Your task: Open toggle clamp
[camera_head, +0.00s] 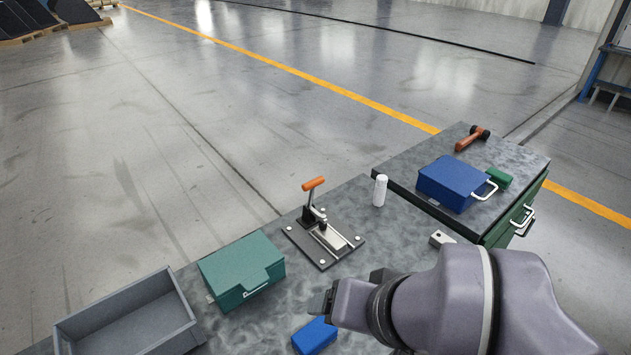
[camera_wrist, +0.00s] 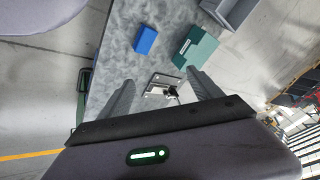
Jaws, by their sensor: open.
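The toggle clamp (camera_head: 322,232) is mounted on a dark base plate with pale bolts at its corners, on the grey worktop. Its orange-tipped handle (camera_head: 313,184) stands up, slightly tilted, at the plate's far left end. My gripper (camera_head: 352,290) is nearer the camera than the clamp in the head view, partly hidden by my own arm. In the wrist view my gripper (camera_wrist: 159,77) is open and empty. The clamp (camera_wrist: 171,91) shows between its two fingers, beyond them and apart from them; I cannot make out the orange grip there.
A teal box (camera_head: 240,270) and grey open bin (camera_head: 130,318) stand left. A blue block (camera_head: 314,336) lies near my gripper. A white cylinder (camera_head: 380,190) and small metal block (camera_head: 441,239) are right of the clamp. A cabinet holds a blue case (camera_head: 450,183) and hammer (camera_head: 471,139).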

